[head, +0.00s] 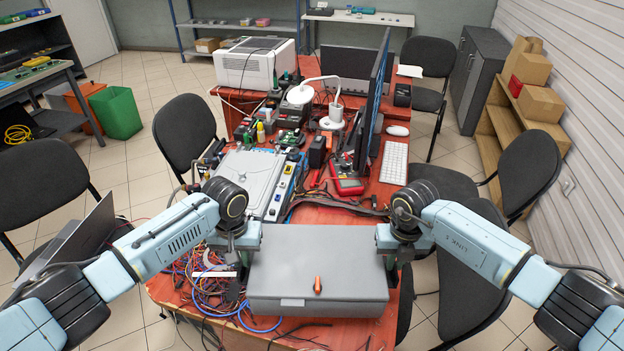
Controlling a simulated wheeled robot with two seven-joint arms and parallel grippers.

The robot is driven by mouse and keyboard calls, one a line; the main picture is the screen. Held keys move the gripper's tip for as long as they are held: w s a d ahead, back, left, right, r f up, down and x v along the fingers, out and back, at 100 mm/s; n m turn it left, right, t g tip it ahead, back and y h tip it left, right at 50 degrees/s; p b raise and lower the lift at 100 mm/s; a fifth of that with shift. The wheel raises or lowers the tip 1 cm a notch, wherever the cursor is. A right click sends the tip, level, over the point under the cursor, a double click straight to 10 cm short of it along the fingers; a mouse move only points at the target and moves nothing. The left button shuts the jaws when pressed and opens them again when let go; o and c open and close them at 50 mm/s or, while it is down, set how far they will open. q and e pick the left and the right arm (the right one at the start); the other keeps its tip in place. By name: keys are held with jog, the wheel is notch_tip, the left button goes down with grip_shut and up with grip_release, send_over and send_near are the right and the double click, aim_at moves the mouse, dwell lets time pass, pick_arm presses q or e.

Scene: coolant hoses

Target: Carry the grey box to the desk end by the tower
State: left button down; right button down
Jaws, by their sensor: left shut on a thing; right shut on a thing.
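The grey box (318,268), flat-lidded with a small orange latch on its front, is at the near end of the red desk (365,333). My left gripper (241,254) is shut on the box's left side. My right gripper (389,254) is shut on its right side. The fingertips are partly hidden by the hands and the box. I cannot tell whether the box rests on the desk or is held just above it. A white boxy machine (256,64) stands at the desk's far end; I cannot tell if it is the tower.
Tangled wires (208,285) lie left of the box. A silver case (248,180), a red multimeter (346,178), a monitor (371,105), a keyboard (394,163) and a white lamp (333,116) crowd the desk beyond it. Black chairs (184,132) stand along both sides.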

pick_arm(q)
jog(key=shift+a+f+b, duration=0.1)
jog(key=shift+b, duration=0.2)
pick_arm(e)
jog(key=shift+f, duration=0.1)
